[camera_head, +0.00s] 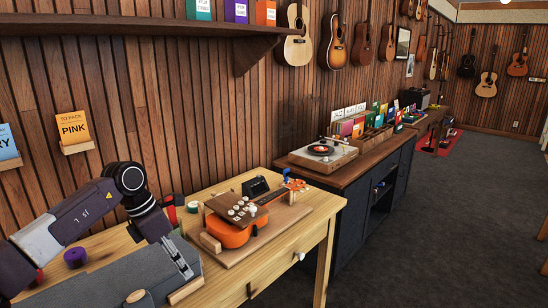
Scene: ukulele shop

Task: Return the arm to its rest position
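My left arm (68,222) comes in from the left, bent at a dark joint, and reaches down over the near left part of the wooden workbench (300,240). My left gripper (187,273) points down above a grey surface at the bench's near side. It looks narrow and I see nothing held, but the gap between its fingers is too small to judge. An orange ukulele (228,232) lies in a wooden holder on the bench, to the right of and apart from the gripper. My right gripper is not in view.
A purple roll (75,257) and a red-and-dark item (173,208) are near the arm. A small black device (256,187) stands behind the ukulele. A dark cabinet with a turntable (322,152) is beyond. A shelf (140,25) juts out above. Carpet (430,225) at right is open.

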